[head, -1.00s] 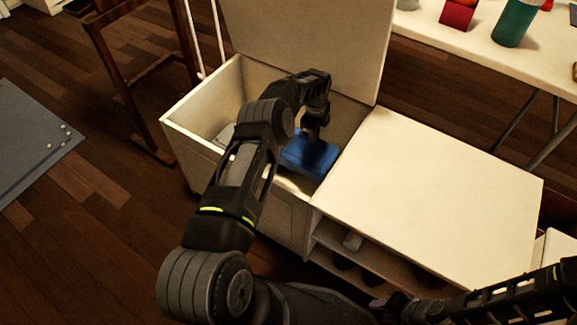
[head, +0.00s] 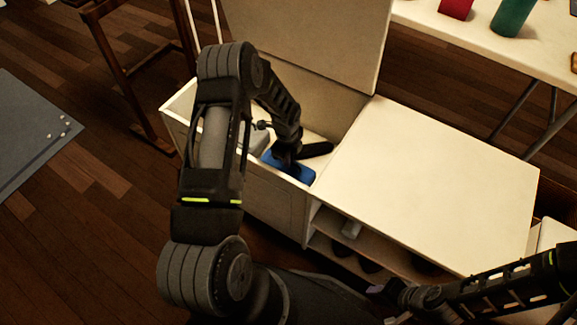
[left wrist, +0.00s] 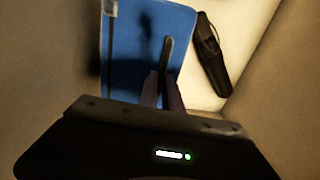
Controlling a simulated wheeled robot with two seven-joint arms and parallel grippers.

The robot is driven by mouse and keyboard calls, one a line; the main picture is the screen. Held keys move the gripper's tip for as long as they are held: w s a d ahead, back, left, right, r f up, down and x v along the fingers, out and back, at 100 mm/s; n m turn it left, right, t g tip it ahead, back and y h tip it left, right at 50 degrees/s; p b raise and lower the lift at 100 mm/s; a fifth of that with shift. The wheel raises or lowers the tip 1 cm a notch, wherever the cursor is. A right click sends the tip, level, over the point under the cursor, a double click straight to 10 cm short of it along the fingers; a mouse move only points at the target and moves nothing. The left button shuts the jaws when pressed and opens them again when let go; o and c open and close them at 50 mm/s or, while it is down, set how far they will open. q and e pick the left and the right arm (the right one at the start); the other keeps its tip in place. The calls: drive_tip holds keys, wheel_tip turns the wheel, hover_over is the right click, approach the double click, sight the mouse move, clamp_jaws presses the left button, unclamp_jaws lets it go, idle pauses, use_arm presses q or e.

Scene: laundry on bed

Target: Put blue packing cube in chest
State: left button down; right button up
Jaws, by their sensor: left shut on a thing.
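The blue packing cube (head: 300,173) is down inside the open white chest (head: 272,207), near its front wall. My left gripper (head: 284,156) reaches down into the chest and is shut on the cube.
A dark elongated object (left wrist: 212,55) lies inside the chest beside the cube. A grey item (head: 258,138) is also inside. The raised lid (head: 310,40) stands behind. The white cabinet top (head: 430,180) at right is clear. A wooden stand (head: 110,50) is at left.

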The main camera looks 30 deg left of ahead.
use_arm(q)
drive_tip(key=shift+f, duration=0.35)
wheel_tip(320, 180, down, 3)
drive_tip(key=shift+f+b, duration=0.2)
drive_tip(key=shift+b, duration=0.3)
drive_tip(key=c, duration=1.5)
unclamp_jaws()
drive_tip(key=shift+c, duration=0.2)
drive_tip(key=shift+r, duration=0.15)
wheel_tip(320, 180, up, 12)
drive_tip(key=p, duration=0.3)
drive_tip(key=shift+s, duration=0.4)
